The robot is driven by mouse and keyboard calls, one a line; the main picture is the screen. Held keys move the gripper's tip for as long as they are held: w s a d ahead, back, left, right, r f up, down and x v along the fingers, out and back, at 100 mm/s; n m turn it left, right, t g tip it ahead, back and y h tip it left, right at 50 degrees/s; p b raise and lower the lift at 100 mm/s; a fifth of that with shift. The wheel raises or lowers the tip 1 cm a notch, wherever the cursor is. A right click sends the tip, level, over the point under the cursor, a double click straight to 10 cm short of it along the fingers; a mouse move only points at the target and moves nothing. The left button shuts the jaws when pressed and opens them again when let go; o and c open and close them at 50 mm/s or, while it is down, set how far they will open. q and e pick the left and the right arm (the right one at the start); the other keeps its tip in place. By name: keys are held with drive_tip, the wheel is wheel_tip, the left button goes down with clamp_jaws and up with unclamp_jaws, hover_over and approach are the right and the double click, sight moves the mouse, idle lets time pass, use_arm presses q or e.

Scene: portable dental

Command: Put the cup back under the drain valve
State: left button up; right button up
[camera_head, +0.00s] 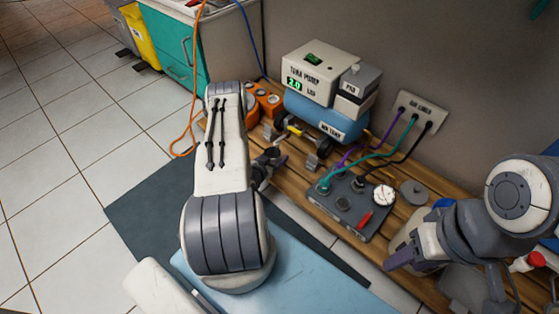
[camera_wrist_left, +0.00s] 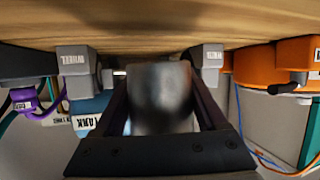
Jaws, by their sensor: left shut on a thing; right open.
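In the left wrist view, which looks upside down, a dark grey metallic cup (camera_wrist_left: 162,98) sits between the two fingers of my left gripper (camera_wrist_left: 162,115), which is shut on it. In the head view my left gripper (camera_head: 272,160) is at the wooden bench's near edge, just left of the blue air tank (camera_head: 327,118); I cannot make out the cup there. A yellow part (camera_head: 293,130) shows low at the tank's left end; I cannot tell whether it is the drain valve. My right gripper (camera_head: 445,285) is open and empty at lower right.
The tank stands on wheels on the wooden bench (camera_head: 305,178). A dark panel (camera_head: 350,205) with a gauge and hoses is to its right. Orange parts (camera_head: 262,100) stand to its left. A white pump box (camera_head: 318,72) sits on top. A grey lid (camera_head: 413,192) lies farther right.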

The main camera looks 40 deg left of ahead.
sight(277, 154)
use_arm(q)
drive_tip(key=shift+w, duration=0.55)
drive_tip(key=shift+b+x, duration=1.1)
drive_tip(key=shift+x, duration=0.15)
drive_tip(key=shift+s+f+b, duration=0.15)
drive_tip(key=shift+f+b, duration=0.7)
drive_tip(key=shift+f, duration=0.2)
drive_tip(key=shift+f, duration=0.2)
drive_tip(key=o, duration=1.4)
